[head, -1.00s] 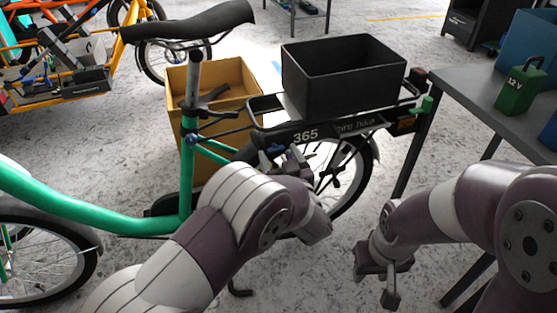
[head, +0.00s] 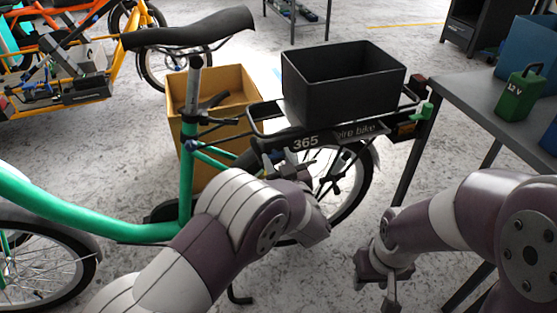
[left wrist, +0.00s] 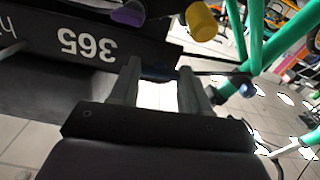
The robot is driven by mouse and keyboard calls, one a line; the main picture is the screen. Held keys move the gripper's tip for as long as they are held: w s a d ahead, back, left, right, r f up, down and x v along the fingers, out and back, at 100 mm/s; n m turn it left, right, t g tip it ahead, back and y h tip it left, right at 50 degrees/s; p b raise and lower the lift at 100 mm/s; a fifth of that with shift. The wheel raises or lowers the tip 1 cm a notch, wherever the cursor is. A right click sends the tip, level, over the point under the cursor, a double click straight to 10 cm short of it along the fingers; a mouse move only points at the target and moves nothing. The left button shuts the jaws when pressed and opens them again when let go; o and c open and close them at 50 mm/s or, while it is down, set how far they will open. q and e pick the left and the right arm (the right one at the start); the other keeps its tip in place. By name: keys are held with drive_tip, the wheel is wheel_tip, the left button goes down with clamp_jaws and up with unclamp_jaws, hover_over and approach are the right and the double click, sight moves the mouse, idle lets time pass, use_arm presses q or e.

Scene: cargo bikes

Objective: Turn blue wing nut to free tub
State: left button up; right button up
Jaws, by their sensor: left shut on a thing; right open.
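The black tub (head: 335,102) sits on the rear rack of the green bike (head: 186,165), above the sign plate marked 365 (head: 306,142). My left gripper (head: 292,168) is at the rack's lower side, just below the plate. The left wrist view shows its two fingers (left wrist: 160,84) on either side of a dark blue piece, the blue wing nut (left wrist: 158,74), mostly hidden between the tips. My right gripper (head: 380,282) is open and empty, low in front of the bike's rear wheel.
A purple knob (left wrist: 127,15) and a yellow knob (left wrist: 200,22) are close to the left fingers. A cardboard box (head: 236,82) stands behind the bike. A grey table (head: 466,88) with a green 12 V battery (head: 519,94) is at right.

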use_arm(q)
drive_tip(key=n, duration=0.4)
drive_tip(key=n+b, duration=0.5)
drive_tip(key=n, duration=0.4)
drive_tip(key=shift+f, duration=0.2)
drive_tip(key=shift+r+n+b, duration=0.1)
drive_tip(key=shift+n+b, duration=1.15)
drive_tip(key=shift+n, duration=0.65)
drive_tip(key=o, duration=1.1)
drive_tip(key=shift+c, duration=0.2)
drive_tip(key=shift+r, duration=0.1)
